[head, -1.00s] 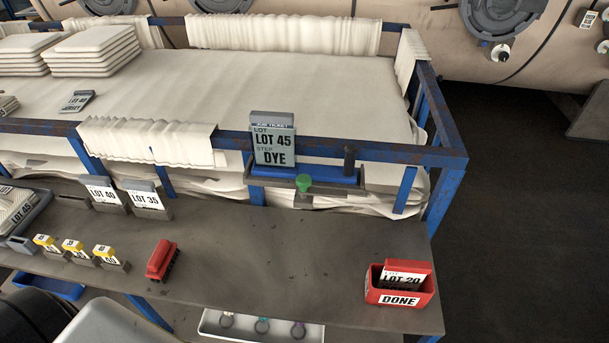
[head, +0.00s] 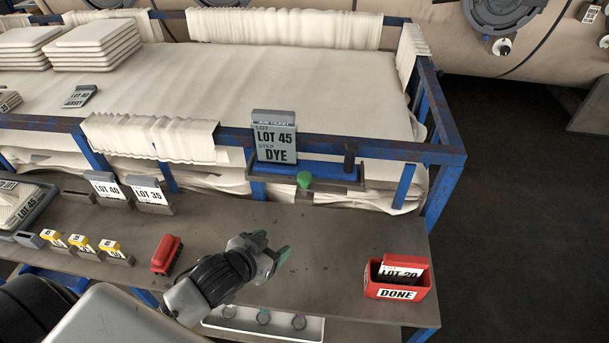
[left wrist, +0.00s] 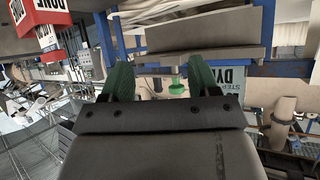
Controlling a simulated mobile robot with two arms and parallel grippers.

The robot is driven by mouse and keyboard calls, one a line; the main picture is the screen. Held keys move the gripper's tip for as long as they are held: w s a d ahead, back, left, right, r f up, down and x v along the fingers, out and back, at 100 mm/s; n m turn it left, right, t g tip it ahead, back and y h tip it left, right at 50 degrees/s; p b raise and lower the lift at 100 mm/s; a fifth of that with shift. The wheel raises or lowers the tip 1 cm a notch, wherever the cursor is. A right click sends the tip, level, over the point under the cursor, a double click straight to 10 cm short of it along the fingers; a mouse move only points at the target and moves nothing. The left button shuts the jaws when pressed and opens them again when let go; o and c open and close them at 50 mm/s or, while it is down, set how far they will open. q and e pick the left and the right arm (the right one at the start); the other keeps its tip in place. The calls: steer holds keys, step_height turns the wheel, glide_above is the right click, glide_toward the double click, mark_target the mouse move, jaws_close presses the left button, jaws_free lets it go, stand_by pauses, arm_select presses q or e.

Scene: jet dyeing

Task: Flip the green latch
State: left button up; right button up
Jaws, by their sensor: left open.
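The green latch (head: 304,179) is a small knob at the front of the holder below the blue cart rail, just right of the LOT 45 DYE card (head: 274,142). My left gripper (head: 272,248) is over the grey table, below and a little left of the latch, apart from it. Its green-padded fingers are open and empty. In the left wrist view the latch (left wrist: 177,87) shows between and beyond the two fingers (left wrist: 162,82), and the card (left wrist: 235,76) appears upside down at the right. My right gripper is not in view.
A red DONE bin (head: 400,282) with a LOT 20 card stands at the table's right end. A red object (head: 167,255) lies left of my gripper. The blue cart rail (head: 400,153) runs behind the latch. The table between gripper and DONE bin is clear.

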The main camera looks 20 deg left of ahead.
mark_target(299, 180)
arm_select(q)
steer(key=w+a+r+m+t+h, duration=0.3)
steer(key=w+a+r+t+h, duration=0.1)
steer(key=w+r+h, duration=0.35)
steer(key=shift+y, duration=0.35)
steer(key=p+x, duration=0.1)
steer(key=x, duration=0.2)
steer(key=p+x, duration=0.1)
steer(key=x, duration=0.2)
steer(key=f+p+x, duration=0.1)
steer(key=x, duration=0.3)
steer(key=shift+s+d, duration=0.1)
jaws_close()
